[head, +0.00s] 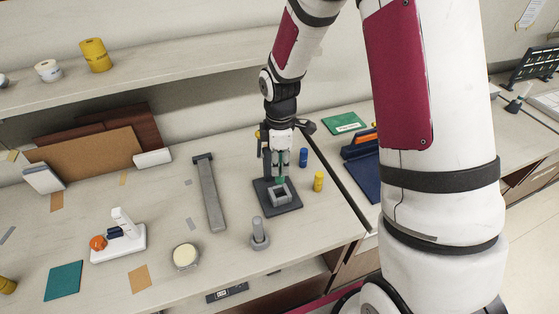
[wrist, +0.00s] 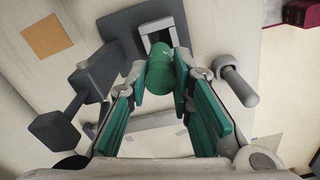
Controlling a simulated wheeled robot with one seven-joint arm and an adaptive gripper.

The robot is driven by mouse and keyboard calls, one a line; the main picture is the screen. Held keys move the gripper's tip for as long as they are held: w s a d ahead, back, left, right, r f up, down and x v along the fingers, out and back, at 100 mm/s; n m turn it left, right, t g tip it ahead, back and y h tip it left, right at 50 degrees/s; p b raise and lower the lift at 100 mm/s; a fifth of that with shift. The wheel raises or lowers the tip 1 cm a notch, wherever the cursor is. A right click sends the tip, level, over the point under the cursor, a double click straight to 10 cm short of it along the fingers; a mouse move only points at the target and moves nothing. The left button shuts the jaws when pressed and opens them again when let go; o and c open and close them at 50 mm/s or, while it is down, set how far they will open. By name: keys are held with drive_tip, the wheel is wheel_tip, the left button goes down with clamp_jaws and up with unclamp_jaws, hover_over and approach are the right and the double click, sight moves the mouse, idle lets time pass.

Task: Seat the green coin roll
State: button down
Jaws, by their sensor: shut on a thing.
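The green coin roll (wrist: 160,72) is gripped between the fingertips of my gripper (wrist: 163,78). In the head view my gripper (head: 281,163) points down over a dark grey stand (head: 290,207), and the green roll (head: 280,181) shows just below the fingers. A lighter grey square socket (head: 284,199) sits on the stand's base. It also shows in the wrist view (wrist: 146,40), just beyond the roll's far end. The roll's lower end is close to the socket opening; I cannot tell whether it is inside. The stand has a dark upright (head: 266,163) beside my gripper.
A blue roll (head: 304,157) and a yellow roll (head: 318,182) stand right of the stand. A grey post on a round base (head: 259,237) stands in front. A long grey channel (head: 209,193) lies left. The table's right edge is close behind the yellow roll.

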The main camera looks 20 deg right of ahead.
sight(280, 182)
drive_tip(key=shift+f+b, duration=0.45)
drive_tip(key=shift+f, duration=1.7)
drive_tip(key=shift+f, duration=0.25)
drive_tip(key=shift+f, duration=0.35)
drive_tip(key=shift+f+b, duration=0.3)
drive_tip(key=shift+f, duration=0.7)
drive_tip(key=shift+f, duration=0.35)
drive_tip(key=c, duration=1.3)
unclamp_jaws()
drive_tip(key=shift+c, duration=0.2)
